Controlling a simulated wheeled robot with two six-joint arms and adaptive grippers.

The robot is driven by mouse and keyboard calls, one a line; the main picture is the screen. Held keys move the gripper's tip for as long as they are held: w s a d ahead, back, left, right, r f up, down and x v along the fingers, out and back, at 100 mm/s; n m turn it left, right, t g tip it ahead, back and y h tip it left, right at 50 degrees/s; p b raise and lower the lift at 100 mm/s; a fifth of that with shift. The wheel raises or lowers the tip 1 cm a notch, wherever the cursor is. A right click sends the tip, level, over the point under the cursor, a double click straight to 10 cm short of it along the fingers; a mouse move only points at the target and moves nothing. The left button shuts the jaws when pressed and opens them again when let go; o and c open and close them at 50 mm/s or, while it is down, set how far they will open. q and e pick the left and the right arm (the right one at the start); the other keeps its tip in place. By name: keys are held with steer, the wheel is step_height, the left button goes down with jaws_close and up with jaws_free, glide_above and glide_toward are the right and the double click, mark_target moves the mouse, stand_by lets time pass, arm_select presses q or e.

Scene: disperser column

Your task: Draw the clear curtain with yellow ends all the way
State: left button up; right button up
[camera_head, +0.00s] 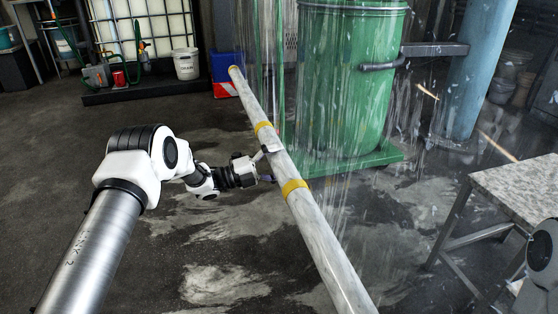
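The clear curtain (345,215) is see-through and streaked, and shows as a hanging sheet across the right half of the view. A long whitish pole with yellow bands (318,235) runs slantwise along its left side, from the far back to the bottom edge. My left gripper (269,165) is at the pole between two yellow bands. Its fingers are apart; one lies across the pole, and the tip of the other is hard to see at the pole's left edge. Whether they press on it I cannot tell. My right gripper is out of view.
A green drum (348,80) and a blue column (474,70) stand behind the curtain. A speckled table (518,188) is at the right. A white bucket (186,64) and a caged tank (145,25) stand at the back left. The floor at left is clear.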

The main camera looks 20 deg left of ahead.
arm_select(q)
steer(key=shift+a+r, duration=0.1)
steer(key=shift+s+a, duration=0.2)
steer(key=shift+a, duration=0.1)
steer(key=v, duration=1.1)
steer(key=shift+s, duration=0.15)
